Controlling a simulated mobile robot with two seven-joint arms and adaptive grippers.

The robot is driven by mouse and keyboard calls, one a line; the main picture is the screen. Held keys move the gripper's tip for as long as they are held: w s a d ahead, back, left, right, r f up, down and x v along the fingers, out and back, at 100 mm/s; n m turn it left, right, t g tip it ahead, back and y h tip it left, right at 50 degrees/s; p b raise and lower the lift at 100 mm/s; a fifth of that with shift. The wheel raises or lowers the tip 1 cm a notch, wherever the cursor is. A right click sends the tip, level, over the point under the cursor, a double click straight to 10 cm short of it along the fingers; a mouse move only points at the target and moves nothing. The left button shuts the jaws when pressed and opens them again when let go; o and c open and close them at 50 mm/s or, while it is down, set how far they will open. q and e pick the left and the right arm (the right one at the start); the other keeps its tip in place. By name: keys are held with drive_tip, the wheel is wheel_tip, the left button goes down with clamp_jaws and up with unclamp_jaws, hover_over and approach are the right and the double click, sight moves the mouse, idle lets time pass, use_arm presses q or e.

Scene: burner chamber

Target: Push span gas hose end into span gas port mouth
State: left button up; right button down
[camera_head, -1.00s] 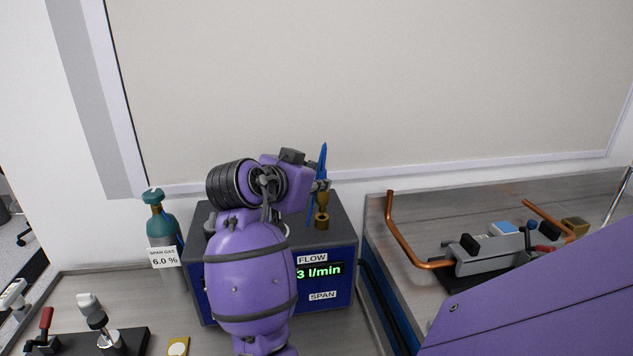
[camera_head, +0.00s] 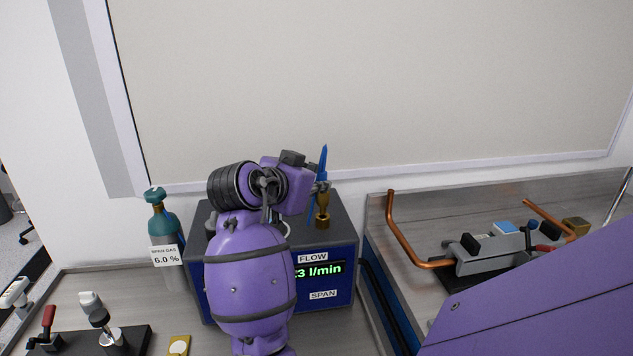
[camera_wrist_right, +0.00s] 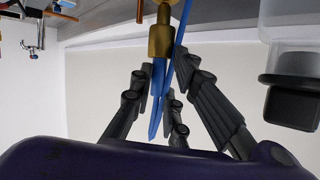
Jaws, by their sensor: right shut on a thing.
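A thin blue hose (camera_head: 323,160) stands up from a brass fitting (camera_head: 323,212) on top of the blue analyser box (camera_head: 343,232). My right gripper (camera_head: 321,187) is at the box's back right, just above the fitting. In the right wrist view the gripper (camera_wrist_right: 160,78) is shut on the blue hose (camera_wrist_right: 157,85). One strand of the hose meets the brass fitting (camera_wrist_right: 161,42), and another strand passes beside it. I cannot tell how far the hose end sits inside the mouth. My left gripper is not in view.
A teal gas cylinder (camera_head: 162,222) labelled 6.0 % stands left of the box. A grey device (camera_head: 490,250) with copper pipes (camera_head: 400,240) lies on the bench to the right. Tools on a black base (camera_head: 135,338) stand at the front left. My arm hides part of the box.

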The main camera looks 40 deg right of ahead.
sight(319, 196)
drive_tip(key=shift+f+b, duration=0.35)
drive_tip(key=shift+f, duration=1.2)
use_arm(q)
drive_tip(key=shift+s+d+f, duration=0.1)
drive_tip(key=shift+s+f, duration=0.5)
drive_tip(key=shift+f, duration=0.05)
use_arm(e)
drive_tip(key=c, duration=1.6)
unclamp_jaws()
drive_tip(key=shift+r, duration=0.1)
drive_tip(key=v, duration=1.2)
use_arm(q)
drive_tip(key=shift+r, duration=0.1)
